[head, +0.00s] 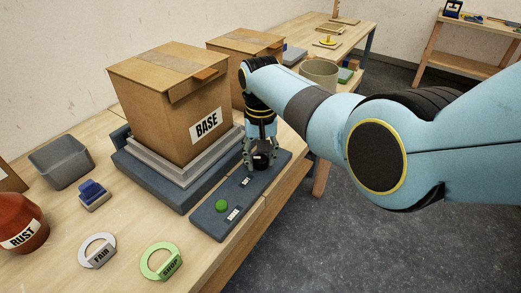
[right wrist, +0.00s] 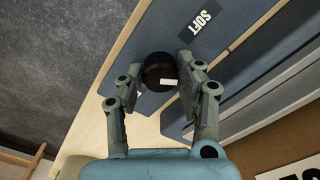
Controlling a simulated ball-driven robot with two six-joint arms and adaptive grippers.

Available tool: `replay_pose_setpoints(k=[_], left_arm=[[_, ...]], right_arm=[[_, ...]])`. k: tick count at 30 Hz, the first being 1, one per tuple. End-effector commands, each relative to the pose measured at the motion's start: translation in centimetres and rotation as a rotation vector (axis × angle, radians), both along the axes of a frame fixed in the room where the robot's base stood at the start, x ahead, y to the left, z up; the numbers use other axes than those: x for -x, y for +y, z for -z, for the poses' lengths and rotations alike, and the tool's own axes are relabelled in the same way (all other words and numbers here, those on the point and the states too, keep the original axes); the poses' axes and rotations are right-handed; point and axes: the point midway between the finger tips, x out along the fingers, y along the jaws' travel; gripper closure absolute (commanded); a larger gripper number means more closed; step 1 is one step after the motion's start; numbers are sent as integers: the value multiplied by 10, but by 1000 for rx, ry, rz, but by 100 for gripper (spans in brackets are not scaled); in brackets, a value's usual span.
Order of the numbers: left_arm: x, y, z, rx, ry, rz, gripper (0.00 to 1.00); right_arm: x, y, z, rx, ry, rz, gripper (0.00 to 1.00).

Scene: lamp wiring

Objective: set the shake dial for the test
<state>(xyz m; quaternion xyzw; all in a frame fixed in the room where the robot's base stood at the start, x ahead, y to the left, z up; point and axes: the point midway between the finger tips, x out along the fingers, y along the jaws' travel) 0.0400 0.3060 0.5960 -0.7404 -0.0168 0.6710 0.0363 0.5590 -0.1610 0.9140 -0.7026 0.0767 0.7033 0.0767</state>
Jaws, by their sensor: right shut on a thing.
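The shake dial is a black round knob (right wrist: 158,66) with a short white mark, on a dark blue-grey panel (head: 208,222) along the table's front edge. My right gripper (head: 260,165) reaches down over the panel and is shut on the dial, with a finger on each side in the right wrist view (right wrist: 160,74). A label reading SOFT (right wrist: 202,20) lies on the panel beyond the dial. Another white label by the left finger is mostly hidden. A green button (head: 222,206) and a white label (head: 233,214) sit at the panel's near end. My left gripper is not in view.
A cardboard box labelled BASE (head: 160,110) stands on a stepped grey platform (head: 155,180) behind the panel. A grey bin (head: 62,163), a blue block (head: 92,194), a RUST jar (head: 22,225), and FAIR (head: 98,250) and SHOP (head: 160,262) rings occupy the table's left part.

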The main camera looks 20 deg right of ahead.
Motion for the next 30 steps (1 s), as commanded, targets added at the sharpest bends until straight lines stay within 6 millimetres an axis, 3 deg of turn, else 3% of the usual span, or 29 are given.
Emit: replay_pose_setpoints(k=[15,30], left_arm=[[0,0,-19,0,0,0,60],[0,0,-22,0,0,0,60]], right_arm=[[-1,0,-2,0,-3,-392,97],[-2,0,-1,0,-4,-503,97]])
